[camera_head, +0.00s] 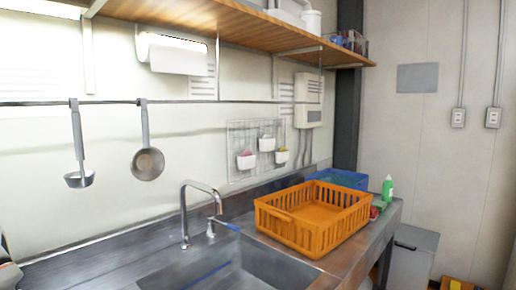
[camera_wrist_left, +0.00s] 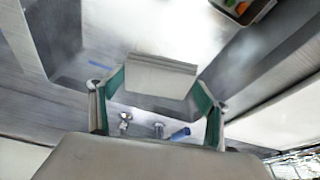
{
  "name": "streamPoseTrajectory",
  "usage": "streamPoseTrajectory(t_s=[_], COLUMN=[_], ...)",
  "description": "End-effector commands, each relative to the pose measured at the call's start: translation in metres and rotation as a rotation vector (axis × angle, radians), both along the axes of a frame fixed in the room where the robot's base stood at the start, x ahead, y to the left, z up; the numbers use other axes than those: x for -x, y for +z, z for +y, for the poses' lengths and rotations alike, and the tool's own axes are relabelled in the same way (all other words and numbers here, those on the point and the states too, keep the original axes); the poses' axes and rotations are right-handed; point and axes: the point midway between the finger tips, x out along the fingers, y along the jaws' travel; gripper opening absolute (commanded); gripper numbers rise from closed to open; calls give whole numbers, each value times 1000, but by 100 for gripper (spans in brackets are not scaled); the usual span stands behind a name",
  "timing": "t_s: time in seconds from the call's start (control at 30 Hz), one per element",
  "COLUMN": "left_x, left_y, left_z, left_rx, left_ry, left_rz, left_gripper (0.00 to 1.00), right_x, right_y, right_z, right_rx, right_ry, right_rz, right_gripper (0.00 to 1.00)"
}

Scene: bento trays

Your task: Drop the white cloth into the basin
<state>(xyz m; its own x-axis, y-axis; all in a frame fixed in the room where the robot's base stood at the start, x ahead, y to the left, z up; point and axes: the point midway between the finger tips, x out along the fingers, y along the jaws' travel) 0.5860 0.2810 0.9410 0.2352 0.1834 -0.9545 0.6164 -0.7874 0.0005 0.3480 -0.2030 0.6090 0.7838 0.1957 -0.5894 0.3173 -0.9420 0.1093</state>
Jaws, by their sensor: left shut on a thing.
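The metal basin (camera_head: 250,268) is sunk in the steel counter at the bottom of the head view, cut off by the frame's lower edge. In the left wrist view, my left gripper (camera_wrist_left: 158,90) has its green-padded fingers on either side of the folded white cloth (camera_wrist_left: 160,75), and it is shut on it. The cloth looks like a pale, flat-sided bundle. Behind it in that view lies the basin's grey interior (camera_wrist_left: 180,25), with a blue streak on it. I cannot tell the height of the cloth above the basin. My right gripper is in neither view.
A faucet (camera_head: 187,215) with a blue-tipped lever (camera_head: 222,224) stands behind the basin. An orange crate (camera_head: 312,215) sits to its right, with a blue crate (camera_head: 338,179) and a green bottle (camera_head: 387,188) beyond. A dark tray (camera_wrist_left: 240,10) with food shows in the wrist view.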

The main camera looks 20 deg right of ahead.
Motion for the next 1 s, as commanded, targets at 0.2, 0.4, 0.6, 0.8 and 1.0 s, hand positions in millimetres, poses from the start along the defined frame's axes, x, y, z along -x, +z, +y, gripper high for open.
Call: streamPoseTrajectory(t_s=[0.2,0.4,0.6,0.8,1.0], left_x=[0,0,0,0,0], left_y=[-30,-52,-55,-52,-53], left_z=[1,0,0,0,0], left_rx=[0,0,0,0,0], left_ry=[1,0,0,0,0], left_rz=[8,7,2,-1,0], left_gripper=[52,52,52,52,95], right_x=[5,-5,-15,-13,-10], right_y=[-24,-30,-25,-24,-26], right_z=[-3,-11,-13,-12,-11], right_rx=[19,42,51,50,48], right_ry=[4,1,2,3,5], right_rz=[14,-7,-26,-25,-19], right_gripper=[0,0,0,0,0])
